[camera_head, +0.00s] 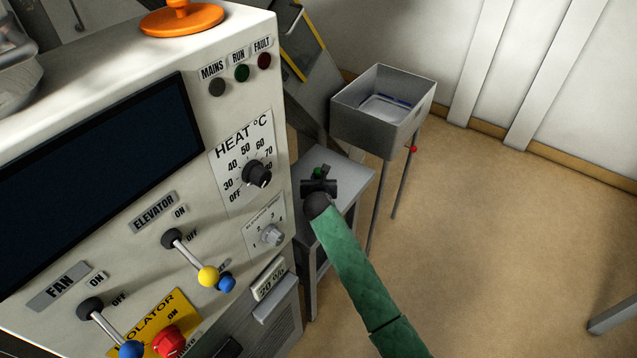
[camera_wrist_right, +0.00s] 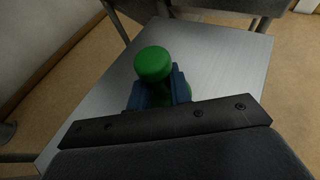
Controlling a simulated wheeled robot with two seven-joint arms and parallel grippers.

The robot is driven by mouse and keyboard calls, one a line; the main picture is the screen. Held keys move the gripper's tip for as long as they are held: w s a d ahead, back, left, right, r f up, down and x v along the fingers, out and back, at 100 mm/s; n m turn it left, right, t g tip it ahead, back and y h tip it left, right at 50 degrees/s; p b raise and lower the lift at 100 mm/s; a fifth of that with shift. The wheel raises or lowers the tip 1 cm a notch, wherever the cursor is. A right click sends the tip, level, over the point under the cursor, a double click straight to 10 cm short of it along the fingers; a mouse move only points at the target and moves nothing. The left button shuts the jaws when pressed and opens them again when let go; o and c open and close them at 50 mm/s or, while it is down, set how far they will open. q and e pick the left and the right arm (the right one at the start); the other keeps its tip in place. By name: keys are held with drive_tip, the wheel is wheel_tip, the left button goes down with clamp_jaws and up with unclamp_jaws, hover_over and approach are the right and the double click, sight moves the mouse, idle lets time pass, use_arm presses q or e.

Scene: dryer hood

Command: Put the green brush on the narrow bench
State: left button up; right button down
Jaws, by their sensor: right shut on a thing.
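My right gripper (camera_head: 319,187) is over the narrow bench (camera_head: 345,170), a small grey metal-topped stand beside the control cabinet. It is shut on the green brush (camera_wrist_right: 154,66), whose rounded green end stands up between the blue fingers in the right wrist view. A small bit of the green brush (camera_head: 319,172) also shows at the gripper in the head view. The bench top (camera_wrist_right: 215,60) lies beneath it in the wrist view. The brush's lower part is hidden, so I cannot tell whether it touches the bench. My left gripper is not in view.
The cabinet (camera_head: 225,110), with knobs, levers and a red isolator knob, stands close on the left. A grey open bin (camera_head: 385,105) on legs stands behind the bench. An orange object (camera_head: 182,18) sits on the cabinet top. The floor to the right is mostly clear.

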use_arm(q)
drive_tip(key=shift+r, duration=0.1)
use_arm(e)
drive_tip(key=shift+f, duration=0.1)
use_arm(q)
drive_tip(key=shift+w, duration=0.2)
use_arm(e)
drive_tip(key=c, duration=1.3)
unclamp_jaws()
drive_tip(key=shift+s, duration=0.35)
drive_tip(key=b+v, duration=0.1)
drive_tip(key=v, duration=0.4)
drive_tip(key=b+v, duration=0.1)
drive_tip(key=v, duration=0.4)
drive_tip(key=shift+w+r+b, duration=0.1)
drive_tip(key=shift+r+b, duration=0.15)
drive_tip(key=shift+b, duration=0.15)
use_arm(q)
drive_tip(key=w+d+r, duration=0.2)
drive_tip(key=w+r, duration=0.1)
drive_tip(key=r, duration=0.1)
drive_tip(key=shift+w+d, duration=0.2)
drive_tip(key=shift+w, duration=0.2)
use_arm(e)
drive_tip(key=shift+s+r, duration=0.3)
drive_tip(key=shift+s, duration=0.35)
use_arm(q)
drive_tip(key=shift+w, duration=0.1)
